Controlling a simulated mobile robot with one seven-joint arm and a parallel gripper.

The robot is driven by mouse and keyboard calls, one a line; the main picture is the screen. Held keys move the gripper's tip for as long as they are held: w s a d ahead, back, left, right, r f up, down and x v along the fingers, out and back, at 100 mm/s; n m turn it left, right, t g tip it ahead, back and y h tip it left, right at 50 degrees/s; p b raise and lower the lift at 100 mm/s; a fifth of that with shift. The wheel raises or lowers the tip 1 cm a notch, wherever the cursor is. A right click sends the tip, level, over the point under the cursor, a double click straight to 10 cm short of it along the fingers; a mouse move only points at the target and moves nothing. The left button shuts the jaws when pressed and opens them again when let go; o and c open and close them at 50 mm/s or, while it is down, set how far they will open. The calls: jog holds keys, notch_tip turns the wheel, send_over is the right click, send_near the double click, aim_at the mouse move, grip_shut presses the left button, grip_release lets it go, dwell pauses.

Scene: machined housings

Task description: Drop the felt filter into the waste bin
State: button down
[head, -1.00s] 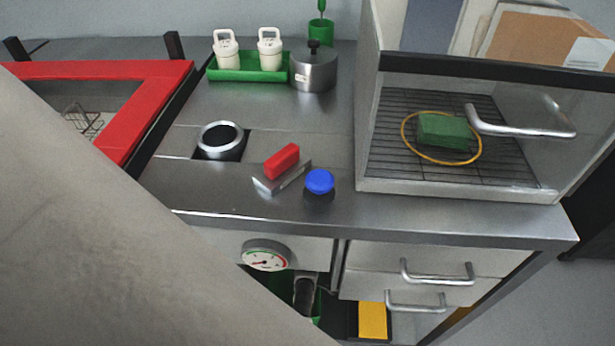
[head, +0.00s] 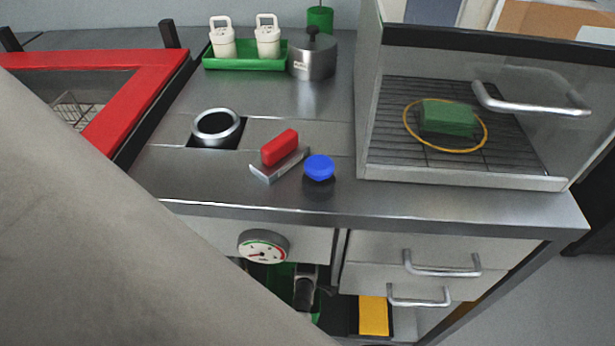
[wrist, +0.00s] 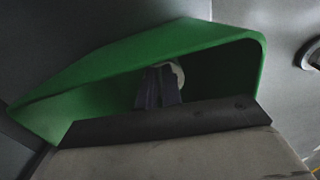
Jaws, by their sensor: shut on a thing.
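The green waste bin (wrist: 95,75) fills the middle of the wrist view, its wide opening facing the camera. It also shows in part below the counter in the head view (head: 281,284), mostly behind my arm. My gripper (wrist: 158,88) reaches to the bin's opening, its dark fingers seen against the inside. It is shut on a pale, rounded piece, the felt filter (wrist: 179,73), which shows just beyond the fingertips. Most of the filter is hidden by the fingers. I cannot tell how deep it is inside the bin.
The counter above the bin has a front edge (head: 330,216) close to my arm. A gauge (head: 263,246) sits on the counter's front, with drawers (head: 420,265) at its right. A yellow item (head: 373,315) stands low beside the bin.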

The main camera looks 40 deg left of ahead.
jog(key=c, duration=1.6)
grip_release()
jog(key=shift+o, duration=0.2)
notch_tip(320, 180, up, 13)
jog(key=p, duration=0.9)
jog(key=shift+r, duration=0.15)
jog(key=shift+s, duration=0.1)
